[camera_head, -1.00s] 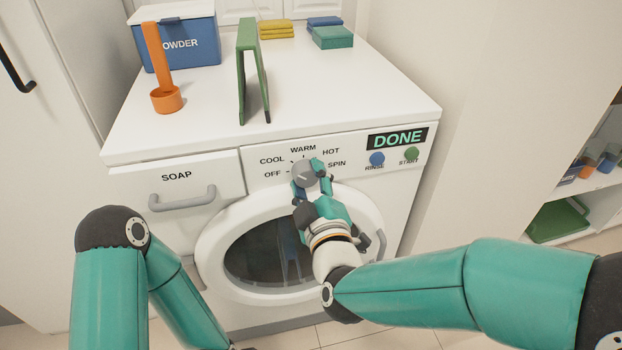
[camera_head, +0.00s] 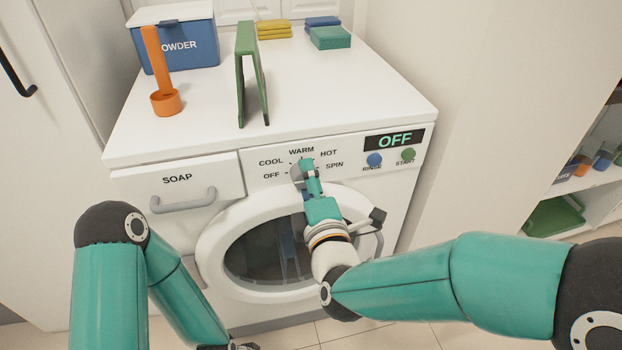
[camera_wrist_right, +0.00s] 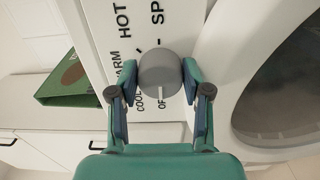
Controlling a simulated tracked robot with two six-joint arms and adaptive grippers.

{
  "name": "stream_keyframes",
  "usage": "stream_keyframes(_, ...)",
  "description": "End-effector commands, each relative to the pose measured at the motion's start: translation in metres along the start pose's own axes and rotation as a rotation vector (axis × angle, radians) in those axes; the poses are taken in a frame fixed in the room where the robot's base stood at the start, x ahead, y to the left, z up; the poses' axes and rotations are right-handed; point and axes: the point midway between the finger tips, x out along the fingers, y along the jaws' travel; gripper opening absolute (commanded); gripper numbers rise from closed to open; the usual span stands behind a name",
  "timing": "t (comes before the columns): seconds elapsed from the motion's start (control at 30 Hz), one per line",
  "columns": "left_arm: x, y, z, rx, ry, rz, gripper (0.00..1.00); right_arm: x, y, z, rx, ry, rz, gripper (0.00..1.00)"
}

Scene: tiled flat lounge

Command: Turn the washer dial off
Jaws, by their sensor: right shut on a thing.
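The grey round washer dial (camera_head: 298,174) sits on the front panel of the white washer (camera_head: 400,105), among the labels OFF, COOL, WARM, HOT and SPIN. In the right wrist view the dial (camera_wrist_right: 160,72) is between my fingers, and its white mark points towards the OFF label, partly hidden. The display (camera_head: 394,140) reads OFF. My right gripper (camera_head: 304,173) is shut on the dial; its fingers (camera_wrist_right: 160,80) flank the knob. My left arm hangs at the left of the head view, with its gripper below the frame.
The soap drawer (camera_head: 178,185) is left of the dial and the round door (camera_head: 215,255) below it. Blue RINSE (camera_head: 374,160) and green START (camera_head: 408,155) buttons are to the right. A powder box (camera_head: 180,45), orange scoop (camera_head: 165,103) and green folded board (camera_head: 246,75) stand on top.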

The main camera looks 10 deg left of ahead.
Motion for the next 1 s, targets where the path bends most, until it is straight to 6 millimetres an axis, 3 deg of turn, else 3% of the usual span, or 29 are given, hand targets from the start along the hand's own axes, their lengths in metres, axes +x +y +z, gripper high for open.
stream_keyframes(0.47,-0.0002,0.0001,0.0,0.0,0.0,0.0,0.4,0.0007,-0.0001,-0.0016,-0.017,0.004,0.0,0.13)
stream_keyframes(0.5,-0.0002,0.0001,0.0,0.0,0.0,0.0,0.4,0.0006,-0.0001,-0.0017,-0.017,0.005,0.0,0.55)
stream_keyframes(0.6,-0.0002,0.0001,0.0,0.0,0.0,0.0,0.4,0.0005,-0.0003,-0.0014,-0.016,0.004,0.0,0.71)
stream_keyframes(1.0,-0.0008,0.0002,0.0,0.0,0.0,0.0,0.4,-0.002,-0.0009,-0.0007,-0.015,0.002,-0.002,0.73)
